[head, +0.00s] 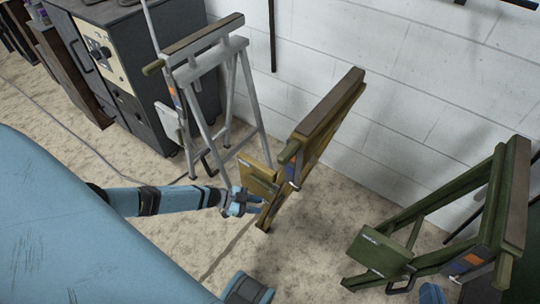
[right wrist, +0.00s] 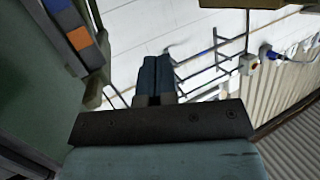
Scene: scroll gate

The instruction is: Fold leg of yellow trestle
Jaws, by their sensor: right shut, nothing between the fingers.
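The yellow trestle (head: 322,118) stands in the middle of the head view, near the white wall. Its frames look close together, and a yellow panel (head: 257,180) sticks out low at its left side. My left gripper (head: 256,204) is beside the trestle's lower left part, just under that panel. Whether its fingers touch the trestle, or are apart from each other, is unclear. My right gripper (right wrist: 157,80) is shut and empty in the right wrist view. The yellow trestle cannot be made out for certain there.
A grey-white trestle (head: 205,95) stands spread at the back left beside a dark cabinet (head: 135,75). A green trestle (head: 435,225) stands spread at the right. A green part with an orange and blue label (right wrist: 80,38) is close left of my right gripper.

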